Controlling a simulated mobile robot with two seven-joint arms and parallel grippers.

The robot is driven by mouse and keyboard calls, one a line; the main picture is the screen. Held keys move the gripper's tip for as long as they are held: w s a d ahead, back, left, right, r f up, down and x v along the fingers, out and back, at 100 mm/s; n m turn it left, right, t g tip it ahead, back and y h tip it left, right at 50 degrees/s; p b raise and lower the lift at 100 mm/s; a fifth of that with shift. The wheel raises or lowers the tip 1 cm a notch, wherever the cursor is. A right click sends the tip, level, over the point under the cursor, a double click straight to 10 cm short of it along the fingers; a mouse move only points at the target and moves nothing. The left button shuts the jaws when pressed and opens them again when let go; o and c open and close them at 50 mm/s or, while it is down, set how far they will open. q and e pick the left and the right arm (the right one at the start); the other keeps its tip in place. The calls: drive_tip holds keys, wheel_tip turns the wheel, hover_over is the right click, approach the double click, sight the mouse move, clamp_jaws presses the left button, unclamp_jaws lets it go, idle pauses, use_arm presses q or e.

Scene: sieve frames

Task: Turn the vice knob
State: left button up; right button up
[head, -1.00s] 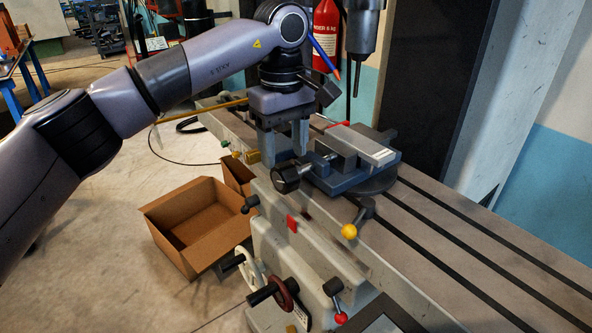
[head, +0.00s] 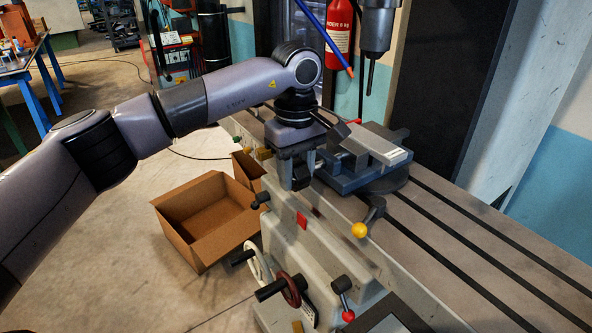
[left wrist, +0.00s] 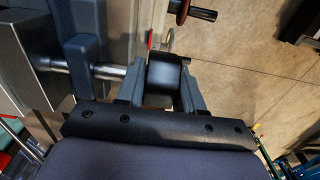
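The vice (head: 345,183) is a blue-grey block with a pale metal jaw on the milling machine's table. Its knob (head: 301,180) is a black cylinder at the end of a metal screw on the vice's left side. My left gripper (head: 298,172) points down over the knob, with one finger on each side. In the left wrist view, the knob (left wrist: 163,78) sits between the two fingers of the left gripper (left wrist: 163,92), which look closed against it. The screw (left wrist: 103,72) runs left from the knob into the vice. My right gripper is not in view.
A lever with a yellow ball (head: 359,230) stands in front of the vice. A handwheel (head: 290,290) and a red-tipped lever (head: 347,314) are lower on the machine. The spindle (head: 378,30) hangs above. An open cardboard box (head: 208,226) is on the floor at left.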

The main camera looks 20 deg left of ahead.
sight(301, 168)
use_arm(q)
drive_tip(key=t+y+b, duration=0.2)
drive_tip(key=y, duration=0.1)
drive_tip(key=shift+d+t+y, duration=0.1)
drive_tip(key=shift+t+y, duration=0.2)
drive_tip(key=shift+t, duration=0.1)
drive_tip(key=shift+s+t+y+b, duration=0.1)
drive_tip(key=shift+t+y+b, duration=0.4)
drive_tip(key=shift+y+b, duration=0.1)
drive_tip(key=shift+y, duration=0.3)
drive_tip(key=shift+t, duration=0.3)
drive_tip(key=o, duration=1)
drive_tip(key=shift+c, duration=0.2)
drive_tip(key=shift+d, duration=0.1)
drive_tip(key=shift+b+v, duration=0.3)
drive_tip(key=shift+v, duration=3.3)
